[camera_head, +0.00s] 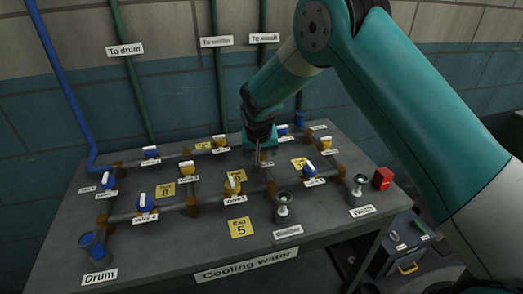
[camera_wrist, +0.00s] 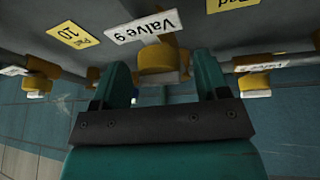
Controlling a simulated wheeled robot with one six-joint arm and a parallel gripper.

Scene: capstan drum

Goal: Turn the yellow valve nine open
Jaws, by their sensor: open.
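The yellow valve nine (camera_wrist: 158,62) shows in the wrist view, with its white "Valve 9" label (camera_wrist: 140,27) beside it, upside down. My gripper (camera_wrist: 160,78) is open, one finger on each side of the valve in the picture. I see no finger clearly touching it; the depth between them is hard to judge. In the head view, my gripper (camera_head: 259,158) points down over the right middle of the pipework. There, the gripper and wrist largely hide valve nine.
The grey table (camera_head: 170,262) carries pipes with several other blue and yellow valves. Close by are a yellow valve (camera_head: 219,142) to the left and a blue valve (camera_head: 309,169) to the right. A red block (camera_head: 382,178) sits at the right edge. The front edge has free room.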

